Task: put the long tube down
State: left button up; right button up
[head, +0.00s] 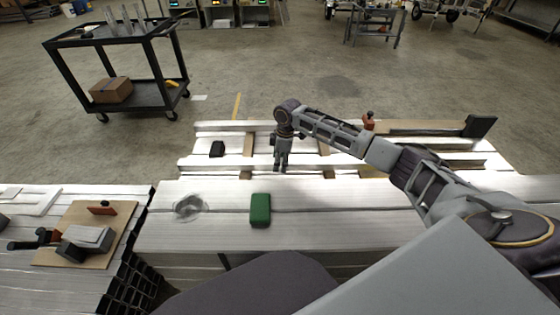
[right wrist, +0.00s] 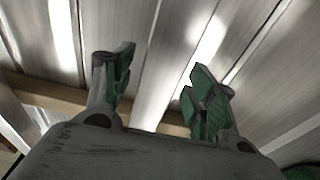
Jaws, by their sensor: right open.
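Long pale aluminium tubes lie left to right across the work area, including one (head: 225,161) beside my right gripper; I cannot tell for sure which is the task's long tube. My right gripper (head: 281,166) points down by this tube, and no tube is held in it. In the right wrist view its two green-padded fingers (right wrist: 160,78) are spread apart with nothing between them. Pale metal lengths and a brown wooden strip (right wrist: 50,95) lie beyond the fingers. My left gripper is not in view.
A green block (head: 260,209) and crumpled clear wrap (head: 189,207) lie on the near metal surface. Open floor lies beyond.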

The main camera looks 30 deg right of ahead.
aim_at(281, 161)
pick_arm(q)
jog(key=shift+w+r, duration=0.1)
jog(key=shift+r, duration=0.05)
pick_arm(e)
jog(key=shift+r, duration=0.1)
jog(key=shift+r, duration=0.2)
jog(key=shift+r+b, duration=0.35)
jog(key=shift+r, duration=0.3)
jog(key=shift+d+r+p, duration=0.1)
jog(key=shift+r+p, duration=0.2)
jog(key=shift+r, duration=0.55)
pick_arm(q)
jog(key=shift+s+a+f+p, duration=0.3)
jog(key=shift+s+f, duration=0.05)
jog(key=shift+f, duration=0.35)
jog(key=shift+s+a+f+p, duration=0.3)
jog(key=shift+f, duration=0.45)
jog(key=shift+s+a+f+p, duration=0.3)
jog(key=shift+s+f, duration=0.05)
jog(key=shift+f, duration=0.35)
pick_arm(e)
notch_tip(281, 161, up, 10)
jog(key=d, duration=0.1)
jog(key=shift+s+f, duration=0.25)
jog(key=shift+s, duration=0.05)
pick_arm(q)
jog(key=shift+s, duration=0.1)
pick_arm(e)
jog(key=shift+r, duration=0.1)
